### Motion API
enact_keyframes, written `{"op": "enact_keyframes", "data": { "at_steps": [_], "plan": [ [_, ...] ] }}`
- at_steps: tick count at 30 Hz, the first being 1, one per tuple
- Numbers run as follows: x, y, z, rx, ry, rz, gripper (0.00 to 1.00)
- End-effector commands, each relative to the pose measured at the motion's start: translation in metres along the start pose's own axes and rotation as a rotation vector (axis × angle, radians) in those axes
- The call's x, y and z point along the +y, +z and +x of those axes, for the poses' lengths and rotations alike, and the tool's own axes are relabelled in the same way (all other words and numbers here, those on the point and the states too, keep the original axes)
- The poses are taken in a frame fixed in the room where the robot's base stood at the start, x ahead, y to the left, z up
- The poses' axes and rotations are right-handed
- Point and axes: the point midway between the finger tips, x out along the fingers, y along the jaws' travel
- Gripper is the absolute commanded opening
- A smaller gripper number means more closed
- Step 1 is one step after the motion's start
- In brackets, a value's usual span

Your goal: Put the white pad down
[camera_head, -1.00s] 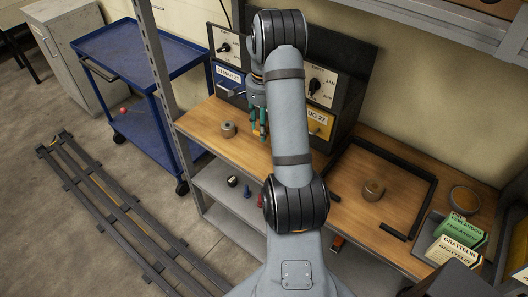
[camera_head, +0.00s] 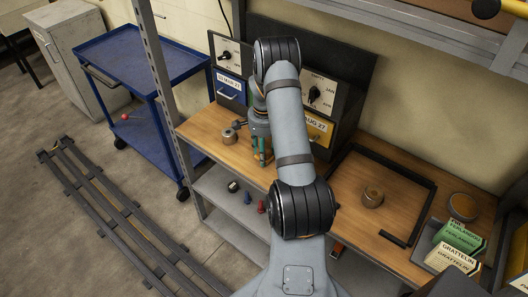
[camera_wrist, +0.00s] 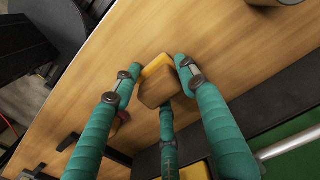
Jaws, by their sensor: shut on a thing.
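My gripper (camera_wrist: 160,82) has green fingers and is closed around a small block-like thing (camera_wrist: 157,91) in the wrist view. The thing looks tan with a yellow side, and no plainly white pad shows. The wooden bench top (camera_wrist: 140,30) lies behind it; I cannot tell whether it touches the wood. In the head view my gripper (camera_head: 262,158) points down over the left part of the bench top (camera_head: 215,150), near the front edge. The held thing is too small to make out there.
A metal cylinder (camera_head: 229,136) stands left of my gripper. Drawer cabinets with dials, a blue drawer (camera_head: 231,88) and a yellow drawer (camera_head: 318,129), stand behind.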

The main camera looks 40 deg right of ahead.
Motion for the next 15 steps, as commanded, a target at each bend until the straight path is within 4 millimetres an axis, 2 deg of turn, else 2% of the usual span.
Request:
{"op": "enact_keyframes", "data": {
  "at_steps": [7, 8, 15],
  "plan": [
    [0.0000, 0.0002, 0.0051, 0.000, 0.000, -0.001, 0.21],
    [0.0000, 0.0002, 0.0039, 0.000, 0.000, -0.001, 0.43],
    [0.0002, 0.0002, 0.0031, 0.000, 0.001, -0.001, 0.57]
  ]
}}
